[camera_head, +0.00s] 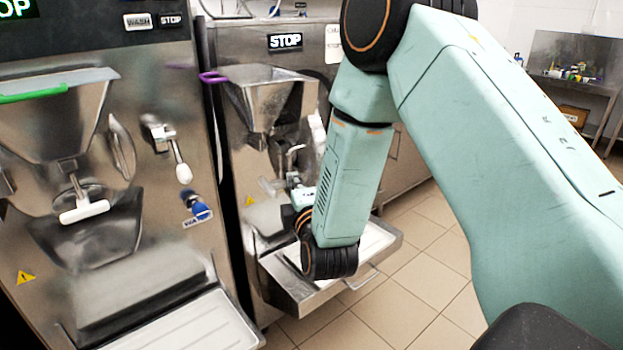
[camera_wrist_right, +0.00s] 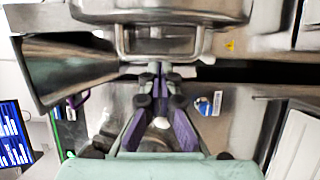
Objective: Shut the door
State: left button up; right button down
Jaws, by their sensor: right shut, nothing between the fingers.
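The task's door seems to be the metal front (camera_head: 275,125) of the middle batch freezer, with its funnel (camera_head: 262,85), partly hidden by my right arm in the head view. How far it stands open is unclear. In the right wrist view a rounded metal part (camera_wrist_right: 160,38), apparently of this door, spans the top, and the funnel (camera_wrist_right: 70,70) is at left. My right gripper (camera_wrist_right: 160,70) is shut and empty, its fingertips close to the lower edge of that part; contact cannot be told. In the head view my wrist hides its fingers. My left gripper is not in view.
Another freezer (camera_head: 185,75) stands close at left, with a white lever, a blue knob (camera_head: 196,205) and a tray (camera_head: 185,325). A metal tray (camera_head: 385,232) juts out under my right wrist. Tiled floor (camera_head: 405,300) is free at front right. A far table (camera_head: 570,85) holds small items.

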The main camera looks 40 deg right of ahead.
aim_at(310, 180)
jog(key=shift+s+d+p, duration=0.15)
jog(key=shift+s+d, duration=0.05)
jog(key=shift+d, duration=0.6)
jog(key=shift+s+d+p, duration=0.15)
jog(key=shift+s+d, duration=0.05)
jog(key=shift+d, duration=0.6)
jog(key=shift+w+d+f, duration=0.15)
jog(key=shift+d, duration=0.05)
jog(key=shift+a, duration=0.15)
